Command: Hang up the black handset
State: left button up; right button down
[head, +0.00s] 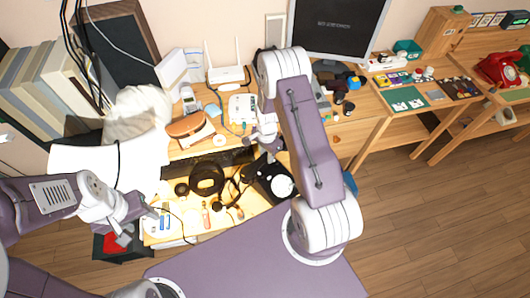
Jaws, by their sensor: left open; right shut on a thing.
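A black dial phone (266,171) with a white dial (282,186) sits on the low wooden desk, left of my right arm. My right gripper (264,146) is just above and behind the phone. It is shut on a dark thing that looks like the black handset; the gripper and arm hide most of it. I cannot tell whether the handset touches the phone's cradle. My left gripper (125,236) is open and empty at the left, beyond the desk's left end, over a dark bin.
Headphones (207,177), cables and small items crowd the desk around the phone. A white router (227,75) and a monitor (337,26) stand behind. A red dial phone (497,70) is on the far right table. The wooden floor (430,220) at right is clear.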

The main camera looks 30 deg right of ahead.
notch_tip(320, 180, down, 5)
jog(key=b, duration=0.4)
jog(key=shift+f, duration=0.1)
dwell(1.2)
jog(key=shift+f+b, duration=0.75)
jog(key=shift+f, duration=0.3)
jog(key=c, duration=1)
grip_release()
jog(key=shift+r, duration=0.1)
notch_tip(320, 180, up, 9)
